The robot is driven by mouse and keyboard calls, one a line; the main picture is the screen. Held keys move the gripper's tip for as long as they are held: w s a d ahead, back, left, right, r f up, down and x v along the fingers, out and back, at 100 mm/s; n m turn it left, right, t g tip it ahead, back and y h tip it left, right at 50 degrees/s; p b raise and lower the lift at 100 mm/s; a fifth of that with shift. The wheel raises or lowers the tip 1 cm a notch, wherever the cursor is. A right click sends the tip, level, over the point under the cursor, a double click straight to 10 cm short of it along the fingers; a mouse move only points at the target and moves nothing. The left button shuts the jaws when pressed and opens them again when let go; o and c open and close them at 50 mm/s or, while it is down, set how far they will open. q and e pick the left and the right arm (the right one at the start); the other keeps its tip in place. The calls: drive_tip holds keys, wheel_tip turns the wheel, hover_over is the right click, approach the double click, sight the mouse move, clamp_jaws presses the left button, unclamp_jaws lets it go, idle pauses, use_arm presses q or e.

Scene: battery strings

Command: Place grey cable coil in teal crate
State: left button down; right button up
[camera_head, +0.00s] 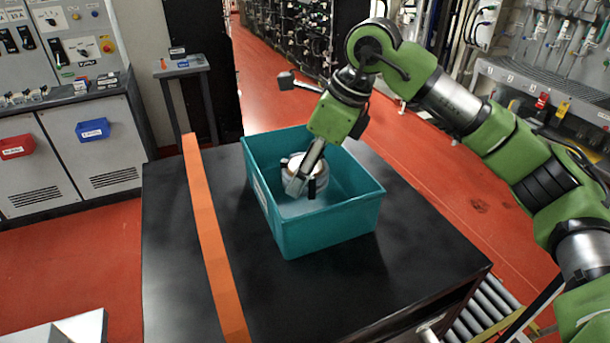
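The teal crate (325,220) stands open on a black table. The grey cable coil (317,176), a ring with dark straps and a light centre, is inside the crate's walls. My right gripper (298,184) reaches down into the crate from above, its fingers at the near left side of the coil. The fingers overlap in this view, so I cannot tell whether they grip the coil's wall or stand loosely at it. Whether the coil rests fully on the crate floor is also unclear. My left gripper is not in view.
An orange strip (212,245) crosses the black tabletop (180,250) left of the crate. The tabletop around the crate is otherwise clear. Grey cabinets with a red bin (17,147) and a blue bin (93,130) stand at the left. A small side table (183,70) stands behind.

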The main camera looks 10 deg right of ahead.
drive_tip(key=shift+w+f, duration=0.35)
drive_tip(key=shift+f, duration=0.05)
drive_tip(key=f, duration=0.1)
drive_tip(key=f+p, duration=0.1)
drive_tip(key=f, duration=0.1)
drive_tip(key=shift+w+f, duration=0.2)
drive_tip(key=shift+f, duration=0.1)
drive_tip(key=shift+d, duration=0.1)
drive_tip(key=shift+f, duration=0.15)
drive_tip(key=o, duration=1.3)
